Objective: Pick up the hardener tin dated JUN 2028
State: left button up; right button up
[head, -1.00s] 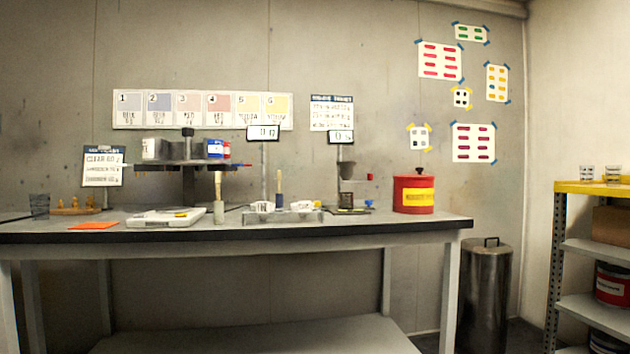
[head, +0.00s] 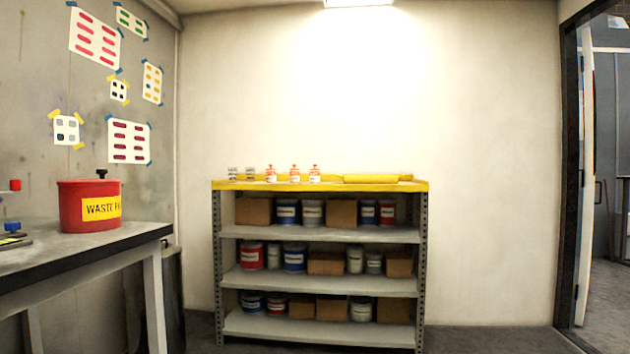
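Small containers stand in a row on the yellow top of the shelf rack in the head view. Two are grey and white tins (head: 233,173) at the left. Three are white and orange-red containers (head: 295,174) to their right. Their labels are too small to read, so I cannot tell which, if any, is the hardener tin dated JUN 2028. Neither of my grippers shows in this view.
The shelf rack (head: 320,186) holds cans and brown boxes on its lower shelves. A yellow object (head: 370,179) lies on its top right. A bench (head: 110,240) with a red waste can (head: 90,205) is at left. An open doorway (head: 605,180) is at right. Floor shows beside the rack.

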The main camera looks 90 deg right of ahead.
aim_at(294, 175)
jog(key=z, duration=1.1)
jog(key=i, duration=1.4)
jog(key=z, duration=1.7)
jog(key=i, duration=0.5)
jog(key=z, duration=0.3)
